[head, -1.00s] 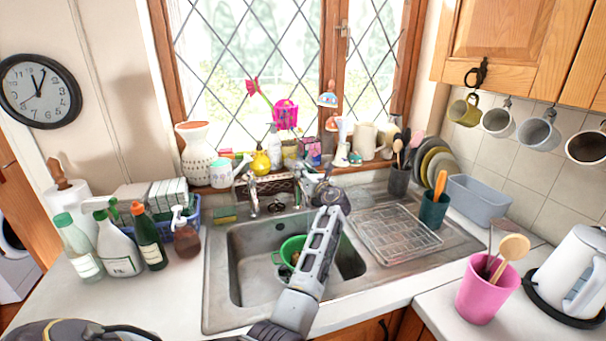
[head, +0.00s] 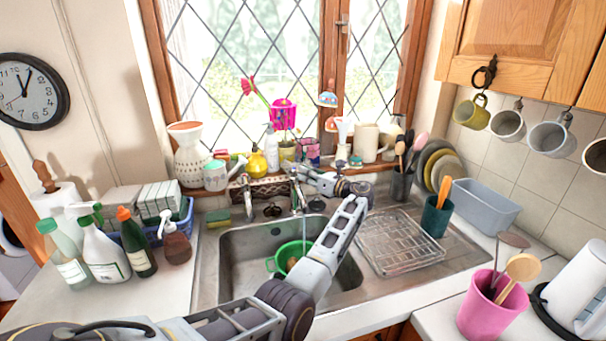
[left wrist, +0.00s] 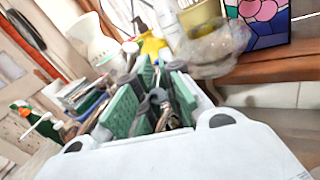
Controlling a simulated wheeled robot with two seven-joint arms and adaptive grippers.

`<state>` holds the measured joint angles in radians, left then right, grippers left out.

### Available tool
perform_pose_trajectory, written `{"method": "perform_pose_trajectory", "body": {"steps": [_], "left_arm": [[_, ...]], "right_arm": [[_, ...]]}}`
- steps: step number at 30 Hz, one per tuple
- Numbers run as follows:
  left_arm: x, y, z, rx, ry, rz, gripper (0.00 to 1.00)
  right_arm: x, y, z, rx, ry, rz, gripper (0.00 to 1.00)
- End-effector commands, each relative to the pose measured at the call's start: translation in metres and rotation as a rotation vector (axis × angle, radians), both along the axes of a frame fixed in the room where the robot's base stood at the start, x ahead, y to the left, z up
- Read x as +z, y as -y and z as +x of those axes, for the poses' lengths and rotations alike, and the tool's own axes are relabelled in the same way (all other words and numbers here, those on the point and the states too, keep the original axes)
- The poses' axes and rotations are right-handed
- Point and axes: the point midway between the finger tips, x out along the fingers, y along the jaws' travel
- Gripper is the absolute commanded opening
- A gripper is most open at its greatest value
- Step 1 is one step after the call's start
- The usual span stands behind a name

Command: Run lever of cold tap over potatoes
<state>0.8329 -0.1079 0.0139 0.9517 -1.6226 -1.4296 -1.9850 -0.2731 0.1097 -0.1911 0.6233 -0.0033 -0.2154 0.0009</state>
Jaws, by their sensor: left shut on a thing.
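The right-hand tap (head: 296,199) stands at the back of the sink, partly hidden by my gripper. A second tap (head: 247,196) stands to its left. My left gripper (head: 297,173) reaches in from the right and is shut on the top of the right-hand tap. In the left wrist view, its green-padded fingers (left wrist: 153,100) close around dark metal tap parts (left wrist: 158,106). A green colander (head: 277,264) sits in the sink below, with brownish potatoes (head: 291,263) partly hidden by my arm. My right gripper is not in view.
Bottles (head: 104,250) stand on the counter left of the sink (head: 232,282). A wire rack (head: 398,240) lies on the drainer at right.

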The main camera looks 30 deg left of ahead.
Motion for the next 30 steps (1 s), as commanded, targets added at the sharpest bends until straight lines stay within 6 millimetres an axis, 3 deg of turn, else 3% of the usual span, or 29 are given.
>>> {"method": "perform_pose_trajectory", "body": {"steps": [13, 25, 26, 30], "left_arm": [[0.005, 0.005, 0.0, 0.065, 0.007, 0.008, 0.0], [0.007, 0.005, 0.0, 0.066, 0.009, 0.009, 0.0], [0.007, 0.005, 0.0, 0.066, 0.009, 0.009, 0.12], [0.005, 0.005, 0.0, 0.068, 0.007, 0.007, 0.3]], "right_arm": [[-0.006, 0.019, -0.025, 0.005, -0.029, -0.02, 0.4], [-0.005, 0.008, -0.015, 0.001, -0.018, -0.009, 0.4], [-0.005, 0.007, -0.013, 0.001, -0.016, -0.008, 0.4], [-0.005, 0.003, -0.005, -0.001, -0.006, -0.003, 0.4]]}}
